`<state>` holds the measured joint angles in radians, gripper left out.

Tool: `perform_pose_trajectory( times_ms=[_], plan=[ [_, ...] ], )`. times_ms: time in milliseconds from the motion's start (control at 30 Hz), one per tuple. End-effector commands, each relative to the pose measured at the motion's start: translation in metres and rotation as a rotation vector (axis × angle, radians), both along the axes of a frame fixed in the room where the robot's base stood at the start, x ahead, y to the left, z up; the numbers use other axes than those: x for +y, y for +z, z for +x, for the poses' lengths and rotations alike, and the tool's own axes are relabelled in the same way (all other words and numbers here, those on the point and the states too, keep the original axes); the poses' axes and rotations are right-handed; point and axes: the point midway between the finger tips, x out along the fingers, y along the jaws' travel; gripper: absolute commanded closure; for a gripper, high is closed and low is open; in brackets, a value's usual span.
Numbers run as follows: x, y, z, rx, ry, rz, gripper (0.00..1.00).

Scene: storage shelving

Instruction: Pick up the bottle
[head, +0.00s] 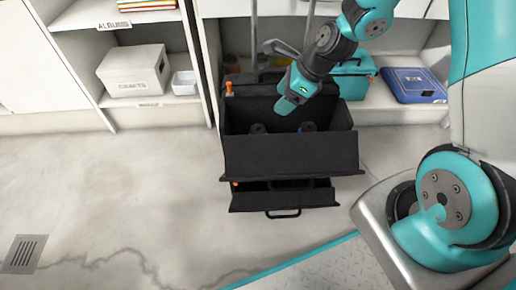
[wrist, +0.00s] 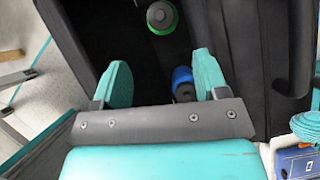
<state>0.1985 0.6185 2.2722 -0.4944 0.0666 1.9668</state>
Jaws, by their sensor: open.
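My gripper (head: 287,104) reaches down into the open top of a black case (head: 290,153). In the wrist view my gripper (wrist: 163,78) has its two teal fingers wide apart. A bottle-like item with a blue part and a dark end (wrist: 182,82) shows between the fingers, closer to the right one; I see no grip on it. A second dark round item with a green ring (wrist: 162,18) stands beyond the fingertips. In the head view two dark tops (head: 258,128) show inside the case. Their lower parts are hidden, and I cannot tell which is the task's bottle.
The case has upright walls around the opening and a lower drawer (head: 283,197) pulled out in front. Shelves behind hold a white crafts box (head: 135,71), a teal toolbox (head: 352,77) and a blue box (head: 413,85). Floor at the left is clear.

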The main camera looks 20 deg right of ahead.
Motion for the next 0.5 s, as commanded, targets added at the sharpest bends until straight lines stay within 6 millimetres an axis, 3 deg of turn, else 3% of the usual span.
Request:
perform_pose_trajectory(
  times_ms=[33,200,333,500],
  plan=[
    [0.006,-0.018,0.003,0.001,0.004,0.000,0.33],
    [0.023,-0.052,0.012,0.000,0.004,0.000,0.33],
    [0.033,-0.072,0.018,0.000,0.004,0.000,0.33],
    [0.040,-0.082,0.022,-0.001,0.004,-0.001,0.33]
  ],
)
